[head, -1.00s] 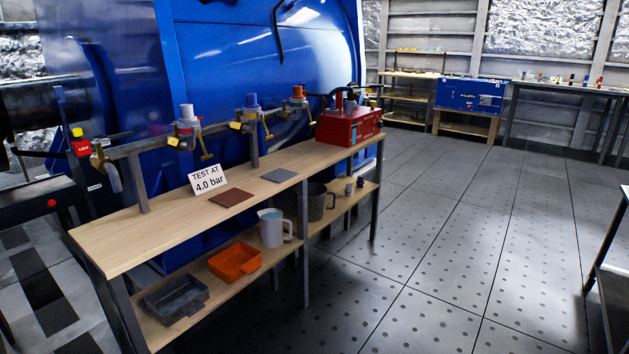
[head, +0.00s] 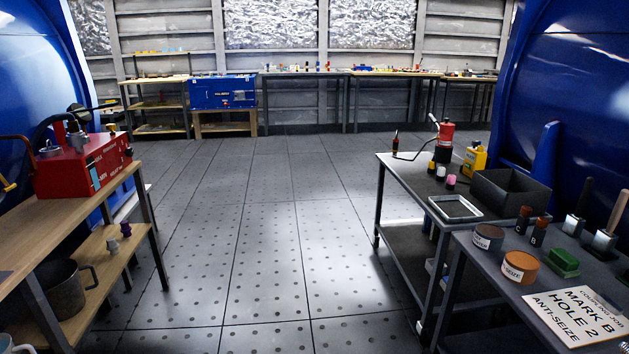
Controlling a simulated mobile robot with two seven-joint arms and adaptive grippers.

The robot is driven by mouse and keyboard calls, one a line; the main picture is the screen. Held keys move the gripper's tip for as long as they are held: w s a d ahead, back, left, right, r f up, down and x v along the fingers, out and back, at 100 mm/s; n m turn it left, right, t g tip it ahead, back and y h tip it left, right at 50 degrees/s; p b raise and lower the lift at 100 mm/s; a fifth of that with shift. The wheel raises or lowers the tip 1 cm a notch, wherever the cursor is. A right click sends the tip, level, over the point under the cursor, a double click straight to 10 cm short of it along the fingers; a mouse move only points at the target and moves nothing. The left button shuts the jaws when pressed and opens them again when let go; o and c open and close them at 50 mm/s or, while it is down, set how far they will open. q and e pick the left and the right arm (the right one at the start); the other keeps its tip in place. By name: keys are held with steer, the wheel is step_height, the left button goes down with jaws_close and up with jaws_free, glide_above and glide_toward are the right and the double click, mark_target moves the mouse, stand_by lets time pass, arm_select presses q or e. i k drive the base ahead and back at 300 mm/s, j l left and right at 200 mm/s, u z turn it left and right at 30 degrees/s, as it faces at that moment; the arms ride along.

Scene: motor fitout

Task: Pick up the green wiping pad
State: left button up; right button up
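A small green pad (head: 564,262) lies on the dark bench at the right of the head view. It sits to the right of an orange-lidded tin (head: 520,267) and behind a white sign (head: 577,314) reading "MARK B HOLE 2 ANTI-SEIZE". Nothing touches the pad from above. Neither of my grippers shows in the head view.
The dark right bench also bears a grey tin (head: 488,237), brushes, a black bin (head: 510,192), a white-rimmed tray (head: 455,207) and a yellow container (head: 474,161). A wooden bench with a red box (head: 83,166) stands at left. The floor (head: 265,240) between them is clear.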

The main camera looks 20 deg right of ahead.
mark_target(565, 265)
steer(key=i+z, duration=0.25)
steer(key=z, duration=0.25)
steer(key=i+j+z, duration=0.15)
steer(key=i+z, duration=0.15)
steer(key=z, duration=0.15)
steer(key=i+j+z, duration=0.2)
steer(key=z, duration=0.3)
steer(key=i+j+z, duration=0.4)
steer(key=j+z, duration=0.2)
steer(key=i+j+z, duration=0.1)
steer(key=j+z, duration=0.2)
steer(key=i+j+z, duration=0.2)
steer(key=j, duration=0.35)
steer(key=j+z, duration=0.25)
steer(key=j, duration=0.25)
